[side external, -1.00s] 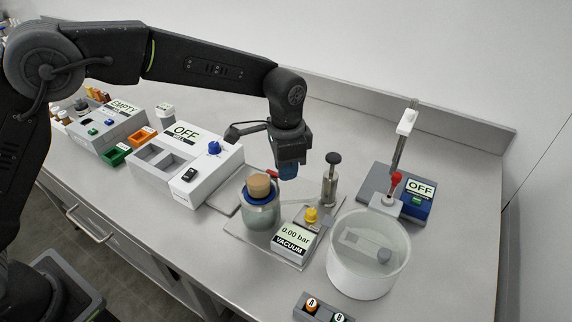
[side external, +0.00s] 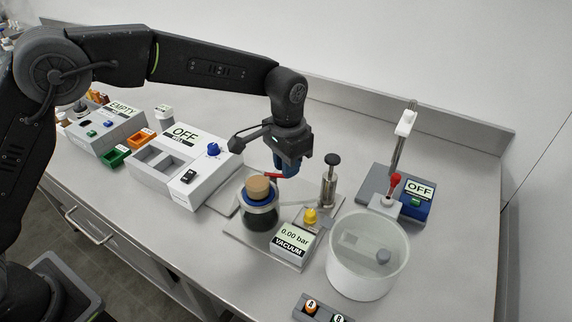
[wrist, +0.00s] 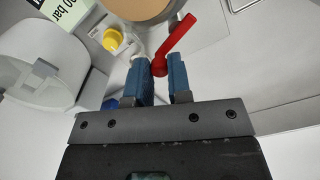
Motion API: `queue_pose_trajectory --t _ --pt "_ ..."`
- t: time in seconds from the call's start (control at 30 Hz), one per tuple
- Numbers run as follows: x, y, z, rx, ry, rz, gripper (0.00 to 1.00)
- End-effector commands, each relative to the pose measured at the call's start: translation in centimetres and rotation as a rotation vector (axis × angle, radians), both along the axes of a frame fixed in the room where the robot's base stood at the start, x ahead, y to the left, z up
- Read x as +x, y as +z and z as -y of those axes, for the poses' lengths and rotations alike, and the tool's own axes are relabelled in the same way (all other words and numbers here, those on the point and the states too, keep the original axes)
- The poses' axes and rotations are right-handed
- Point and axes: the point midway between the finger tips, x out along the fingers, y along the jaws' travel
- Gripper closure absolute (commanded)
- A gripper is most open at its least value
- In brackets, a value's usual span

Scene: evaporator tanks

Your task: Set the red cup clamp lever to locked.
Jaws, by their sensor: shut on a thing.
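The red clamp lever (wrist: 178,42) lies between my blue fingertips in the wrist view, its pivot end between them and its arm slanting up to the right. It also shows in the side view (side external: 272,175), just left of my fingertips. My gripper (side external: 286,171) points down behind the cup and is shut on the lever; it also shows in the wrist view (wrist: 160,78). The cup (side external: 259,218) is dark, with a blue ring and a tan stopper (side external: 258,187) on top. I cannot read any lock marking.
A vacuum gauge (side external: 293,239) reading 0.00 bar, a yellow knob (side external: 310,216) and a black-topped metal post (side external: 329,185) stand right of the cup. A clear-walled tub (side external: 367,260) is farther right. A white box (side external: 186,170) marked OFF stands left.

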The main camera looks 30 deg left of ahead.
Motion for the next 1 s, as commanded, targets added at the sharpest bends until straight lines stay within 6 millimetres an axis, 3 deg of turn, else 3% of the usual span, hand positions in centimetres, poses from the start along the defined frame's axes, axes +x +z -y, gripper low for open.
queue_pose_trajectory --t 1.0 --pt "1.8 -0.1 -2.1 0.002 0.949 -0.002 1.00"
